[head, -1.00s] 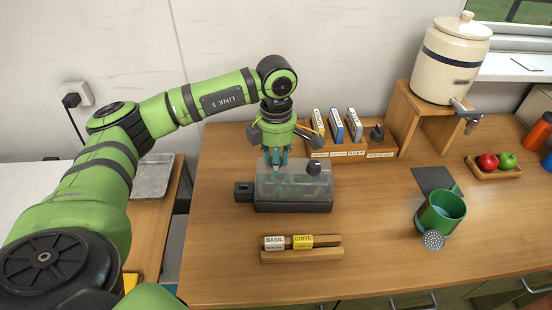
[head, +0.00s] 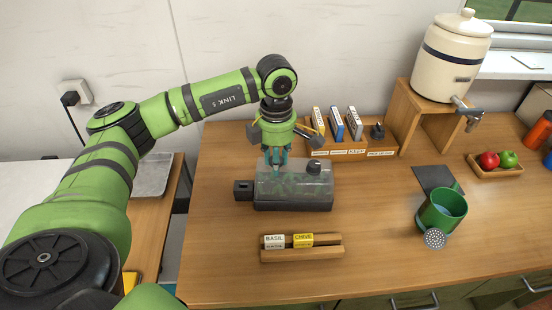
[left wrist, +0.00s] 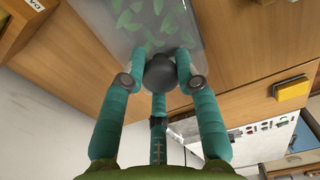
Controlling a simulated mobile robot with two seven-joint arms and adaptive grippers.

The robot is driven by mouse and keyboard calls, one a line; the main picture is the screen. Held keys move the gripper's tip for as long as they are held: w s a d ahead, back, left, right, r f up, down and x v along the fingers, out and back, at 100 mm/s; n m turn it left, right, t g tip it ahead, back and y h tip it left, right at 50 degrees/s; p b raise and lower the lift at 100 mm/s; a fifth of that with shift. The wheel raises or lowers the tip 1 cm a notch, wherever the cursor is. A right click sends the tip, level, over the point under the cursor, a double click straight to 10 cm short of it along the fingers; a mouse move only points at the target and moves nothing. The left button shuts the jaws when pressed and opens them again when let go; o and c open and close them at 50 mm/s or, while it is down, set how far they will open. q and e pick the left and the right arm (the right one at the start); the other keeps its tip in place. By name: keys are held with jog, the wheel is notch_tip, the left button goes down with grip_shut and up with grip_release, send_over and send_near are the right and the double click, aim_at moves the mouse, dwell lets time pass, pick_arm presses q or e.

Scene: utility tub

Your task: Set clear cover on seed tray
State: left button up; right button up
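The clear cover (head: 293,180), a see-through box with green seedlings showing through it, sits over the dark seed tray (head: 292,206) on the wooden counter. It looks level; whether its rim is fully seated all round I cannot tell. A black round knob (head: 314,167) stands on its right part. My left gripper (head: 276,168) is above the cover's left part, pointing down. In the left wrist view its teal fingers are closed around a dark grey round knob (left wrist: 160,73) on the cover, with leaves visible beyond. My right gripper is not in view.
A wooden rack with BASIL and CHIVE labels (head: 302,255) lies in front of the tray. A packet rack (head: 350,150) stands behind. To the right are a green watering can (head: 443,210), a fruit tray (head: 495,174) and a crock (head: 453,60) on its stand.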

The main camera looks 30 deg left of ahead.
pick_arm(q)
jog(key=o, duration=0.4)
jog(key=shift+r, duration=0.1)
